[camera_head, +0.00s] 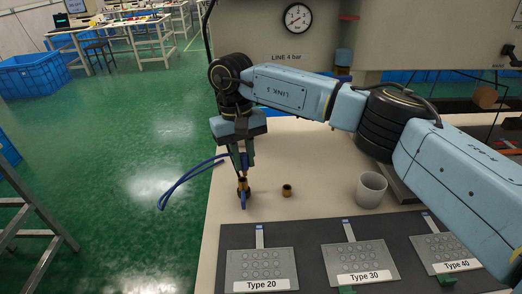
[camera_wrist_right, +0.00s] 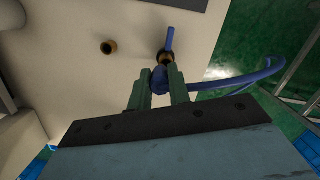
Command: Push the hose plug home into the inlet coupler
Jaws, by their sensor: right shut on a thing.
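My right gripper (camera_head: 242,170) points down over the left part of the bench and is shut on the blue hose plug, which also shows between its fingers in the right wrist view (camera_wrist_right: 158,80). The blue hose (camera_head: 185,183) trails from it to the left, past the bench edge. A brass coupler (camera_head: 243,185) stands directly below the fingertips, with a short blue strip beside it toward the front; it also shows in the right wrist view (camera_wrist_right: 165,57). The fingers partly hide the meeting of plug and coupler, so I cannot tell how deep the plug sits. My left gripper is not in view.
A second brass fitting (camera_head: 287,190) stands apart to the right, and a whitish cup (camera_head: 370,189) stands beyond it. A dark mat (camera_head: 310,258) with keypad plates labelled Type 20, Type 30 and Type 40 lies in front. The bench (camera_head: 300,150) is bare behind the second fitting.

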